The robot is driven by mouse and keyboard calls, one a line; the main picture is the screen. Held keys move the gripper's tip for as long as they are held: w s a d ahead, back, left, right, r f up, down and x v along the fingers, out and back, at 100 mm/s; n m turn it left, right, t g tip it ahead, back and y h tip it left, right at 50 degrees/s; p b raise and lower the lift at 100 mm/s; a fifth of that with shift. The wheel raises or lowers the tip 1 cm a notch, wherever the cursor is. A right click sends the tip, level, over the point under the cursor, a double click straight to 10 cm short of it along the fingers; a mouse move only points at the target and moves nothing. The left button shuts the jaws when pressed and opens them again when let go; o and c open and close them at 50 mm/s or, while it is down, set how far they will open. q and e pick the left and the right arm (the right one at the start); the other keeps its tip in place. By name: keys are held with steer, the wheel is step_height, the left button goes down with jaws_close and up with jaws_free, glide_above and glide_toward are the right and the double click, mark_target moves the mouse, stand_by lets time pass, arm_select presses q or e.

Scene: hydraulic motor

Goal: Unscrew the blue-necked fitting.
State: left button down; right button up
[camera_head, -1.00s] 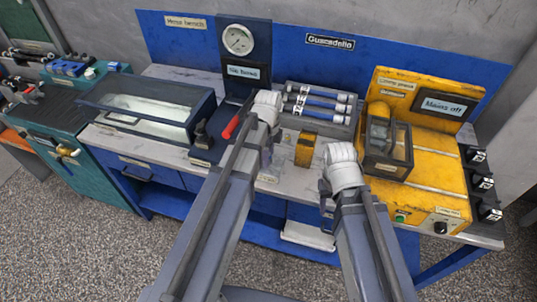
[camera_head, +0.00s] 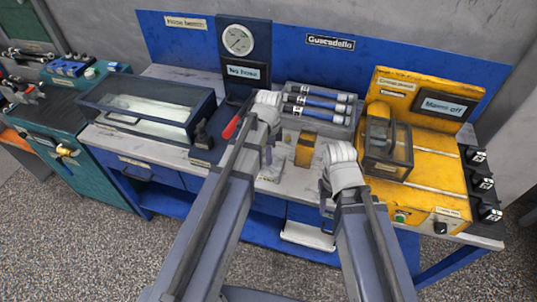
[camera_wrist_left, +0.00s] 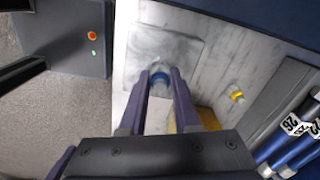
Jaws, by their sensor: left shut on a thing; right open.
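The blue-necked fitting (camera_wrist_left: 158,79) shows as a blue ring between the two fingers of my left gripper (camera_wrist_left: 160,76) in the left wrist view. The gripper is shut on it, over a grey metal plate (camera_wrist_left: 165,48). Fingers hide part of the fitting, so its seating cannot be told. In the head view my left gripper (camera_head: 267,155) is low over the bench, mostly hidden by its own wrist. My right gripper (camera_head: 326,205) is open near the bench's front edge, with nothing visible in it.
A small yellow block (camera_head: 307,136) stands just right of my left gripper. A yellow fitting (camera_wrist_left: 237,96) lies nearby in the left wrist view. Behind are blue hoses (camera_head: 320,103) in a grey tray. A glass-topped tank (camera_head: 145,112) is left, a yellow machine (camera_head: 430,170) right.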

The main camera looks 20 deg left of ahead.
arm_select(q)
steer(key=shift+n, duration=1.1)
steer(key=shift+n, duration=0.7)
steer(key=n, duration=0.4)
steer(key=n, duration=0.4)
steer(key=shift+r+n, duration=0.1)
steer(key=shift+n, duration=0.9)
